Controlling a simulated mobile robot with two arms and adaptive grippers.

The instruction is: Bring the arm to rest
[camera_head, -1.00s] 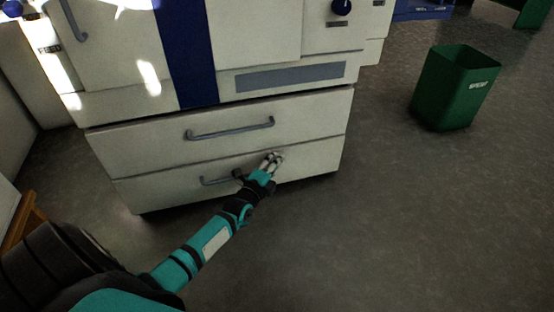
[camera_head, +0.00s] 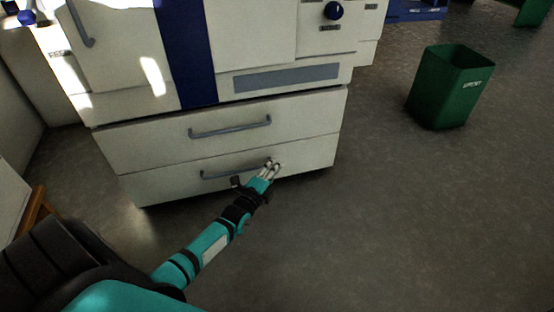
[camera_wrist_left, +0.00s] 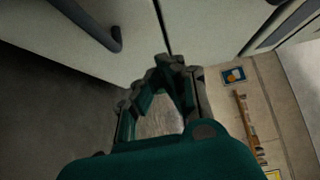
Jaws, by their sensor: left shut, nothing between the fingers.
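My left arm (camera_head: 205,248) reaches in from the lower left in the head view. Its left gripper (camera_head: 271,164) is shut and empty, in front of the lower drawer (camera_head: 305,168) of a white cabinet and by the right end of its handle (camera_head: 222,173). I cannot tell whether it touches the drawer. In the left wrist view the gripper's fingers (camera_wrist_left: 170,66) come together at the tips, with a grey handle (camera_wrist_left: 92,25) on a pale front to the upper left. My right gripper is not in view.
The upper drawer (camera_head: 310,118) and the lower one look closed. A green bin (camera_head: 448,95) stands on the floor at the right. The grey floor (camera_head: 400,220) between the cabinet and the bin is clear. A brown wooden edge (camera_head: 32,215) is at the left.

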